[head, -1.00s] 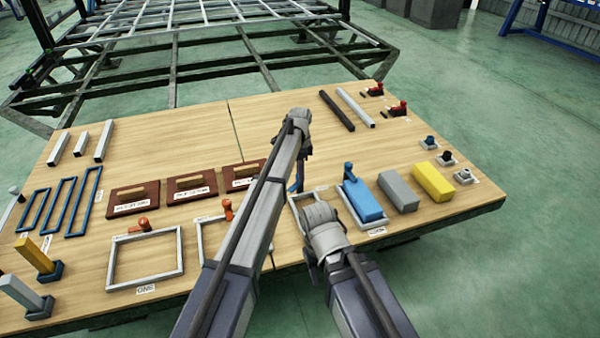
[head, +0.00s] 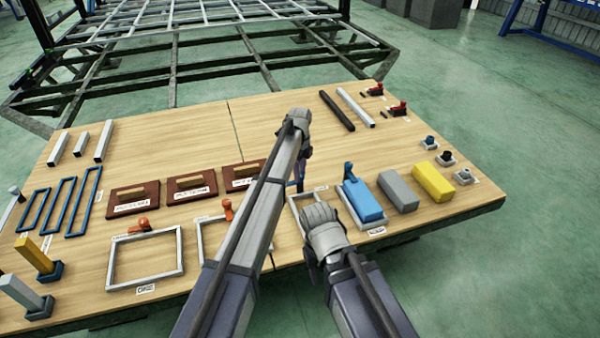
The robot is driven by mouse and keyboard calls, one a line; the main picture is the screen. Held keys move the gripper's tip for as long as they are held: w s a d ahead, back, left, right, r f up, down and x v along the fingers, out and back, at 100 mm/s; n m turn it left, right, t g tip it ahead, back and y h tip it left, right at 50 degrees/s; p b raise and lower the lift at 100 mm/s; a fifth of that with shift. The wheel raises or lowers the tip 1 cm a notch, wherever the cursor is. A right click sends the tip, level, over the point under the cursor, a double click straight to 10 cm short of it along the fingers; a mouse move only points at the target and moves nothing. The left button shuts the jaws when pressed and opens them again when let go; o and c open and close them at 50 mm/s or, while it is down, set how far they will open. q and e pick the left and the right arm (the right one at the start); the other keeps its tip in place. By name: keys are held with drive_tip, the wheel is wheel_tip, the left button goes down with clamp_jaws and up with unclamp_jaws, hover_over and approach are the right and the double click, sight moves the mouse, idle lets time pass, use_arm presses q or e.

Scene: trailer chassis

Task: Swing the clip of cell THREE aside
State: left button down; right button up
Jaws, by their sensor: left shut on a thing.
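The cell THREE frame (head: 295,213), a pale rectangle on the table, shows only in part between my two arms. My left gripper (head: 298,186) points down at its far edge, largely behind my own forearm. It is shut on a small upright thing there, which fits the clip of cell THREE, but the clip itself is hard to make out. My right gripper (head: 312,268) hangs low over the near side of that frame; its fingers are too dark and hidden to read.
Frames ONE (head: 112,268) and TWO (head: 202,240) lie to the left, with orange clips (head: 139,225) (head: 227,208) at their far edges. Grey (head: 398,192) and yellow (head: 433,182) blocks lie beyond.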

idle(0.5)
use_arm(q)
drive_tip(key=shift+c, duration=2.2)
unclamp_jaws()
drive_tip(key=shift+r, duration=0.1)
wheel_tip(320, 180, up, 8)
drive_tip(key=p, duration=0.8)
drive_tip(key=shift+f, duration=0.2)
